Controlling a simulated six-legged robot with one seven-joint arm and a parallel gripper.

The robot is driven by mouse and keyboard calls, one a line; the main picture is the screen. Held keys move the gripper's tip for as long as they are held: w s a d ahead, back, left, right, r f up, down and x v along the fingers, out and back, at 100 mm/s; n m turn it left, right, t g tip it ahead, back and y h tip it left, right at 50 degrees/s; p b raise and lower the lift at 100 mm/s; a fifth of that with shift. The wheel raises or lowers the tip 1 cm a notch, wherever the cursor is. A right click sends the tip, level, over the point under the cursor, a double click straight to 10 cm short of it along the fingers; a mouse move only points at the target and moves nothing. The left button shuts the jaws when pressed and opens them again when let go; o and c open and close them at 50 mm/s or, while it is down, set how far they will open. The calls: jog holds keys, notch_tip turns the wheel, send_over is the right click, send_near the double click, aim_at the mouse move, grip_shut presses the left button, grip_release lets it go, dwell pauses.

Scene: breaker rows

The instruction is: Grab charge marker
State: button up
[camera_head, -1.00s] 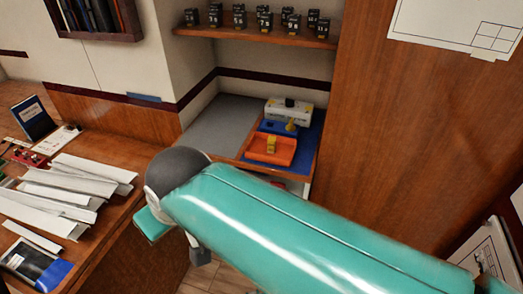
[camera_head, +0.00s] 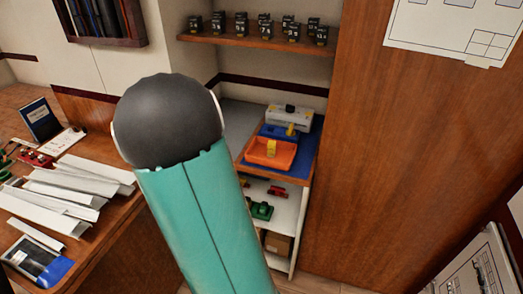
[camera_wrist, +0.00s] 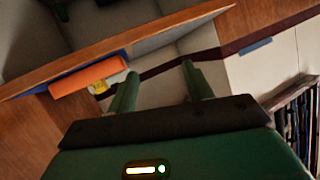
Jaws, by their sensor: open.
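A small yellow piece (camera_head: 271,147) stands in an orange tray (camera_head: 262,160) on the alcove counter. Another yellow piece (camera_head: 291,130) is at the blue tray (camera_head: 272,132) behind it. I cannot tell which, if either, is the charge marker. In the wrist view, the orange tray (camera_wrist: 88,77) is left of my gripper (camera_wrist: 160,70), with a yellow bit (camera_wrist: 100,89) by its right end. My gripper is open, its two green fingers apart with nothing between them. In the head view my arm hides the gripper.
A white case (camera_head: 291,113) stands behind the trays on a blue mat (camera_head: 308,150). A shelf (camera_head: 255,42) of black breakers hangs above. A wooden panel (camera_head: 400,150) bounds the right. A desk (camera_head: 110,225) with white channels (camera_head: 75,190) is at left. Lower shelves hold a green item (camera_head: 261,210).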

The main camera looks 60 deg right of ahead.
jog(key=s+d+f+m+g+h, duration=0.25)
jog(key=s+d+h, duration=0.45)
jog(key=s, duration=0.5)
jog(key=y, duration=0.1)
send_near(271, 148)
jog(key=shift+n+g, duration=0.45)
jog(key=x, duration=0.4)
jog(key=shift+w, duration=0.15)
jog(key=x, duration=0.5)
jog(key=shift+w+d, duration=0.25)
jog(key=shift+d, duration=0.15)
jog(key=c, duration=1.1)
